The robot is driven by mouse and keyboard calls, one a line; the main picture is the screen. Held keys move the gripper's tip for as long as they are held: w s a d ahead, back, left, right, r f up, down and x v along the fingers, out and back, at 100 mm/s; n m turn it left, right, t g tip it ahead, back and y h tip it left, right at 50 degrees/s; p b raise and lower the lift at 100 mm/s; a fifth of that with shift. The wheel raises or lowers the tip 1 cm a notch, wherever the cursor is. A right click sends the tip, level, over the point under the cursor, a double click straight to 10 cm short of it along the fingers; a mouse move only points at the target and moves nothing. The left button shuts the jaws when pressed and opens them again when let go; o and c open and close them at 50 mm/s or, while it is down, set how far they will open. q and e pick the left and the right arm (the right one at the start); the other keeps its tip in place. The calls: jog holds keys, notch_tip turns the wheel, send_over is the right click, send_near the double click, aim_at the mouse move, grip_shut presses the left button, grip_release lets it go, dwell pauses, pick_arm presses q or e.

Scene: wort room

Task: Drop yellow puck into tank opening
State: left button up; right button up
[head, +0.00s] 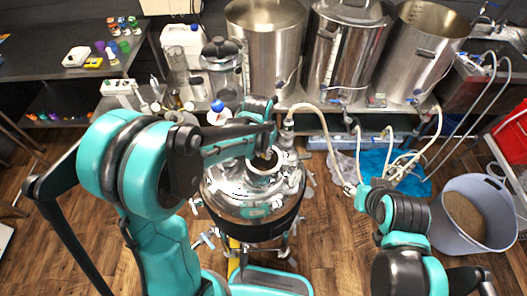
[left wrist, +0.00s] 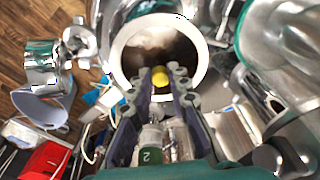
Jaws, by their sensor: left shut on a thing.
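The yellow puck (left wrist: 160,76) is between the fingertips of my left gripper (left wrist: 164,84), which is shut on it. In the left wrist view the puck overlaps the lower part of the tank opening (left wrist: 117,50), a pale round rim around a dark inside. In the head view my left gripper (head: 267,154) points down over the opening at the top of the steel tank (head: 250,212) and partly covers it. The puck cannot be made out there. The puck's height above the rim is hard to judge.
Three steel kettles (head: 266,50) stand on the bench behind the tank, with hoses (head: 322,130) hanging from it. Glass and plastic vessels (head: 222,70) stand left of them. A grey bucket (head: 475,212) is on the floor at the right. A dark table (head: 40,75) is at the far left.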

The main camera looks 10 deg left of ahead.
pick_arm(q)
jog(key=o, duration=0.7)
jog(key=r, duration=0.4)
jog(key=s+r, duration=0.1)
jog(key=r, duration=0.7)
jog(key=shift+s+a, duration=0.15)
jog(key=shift+s, duration=0.2)
jog(key=shift+f, duration=0.1)
jog(key=s+a+f+t+b, duration=0.1)
jog(key=s+a+f+b, duration=0.1)
jog(key=s+f+b, duration=0.2)
jog(key=s+a+f+n+t+b, duration=0.1)
jog(key=s+a+f+t+b, duration=0.1)
jog(key=s+f+b, duration=0.3)
jog(key=s+a+f+n+t+b, duration=0.1)
jog(key=s+a+f+t+b, duration=0.1)
jog(key=s+a+f+b, duration=0.1)
jog(key=shift+s+f+b, duration=0.7)
jog(key=shift+b, duration=0.3)
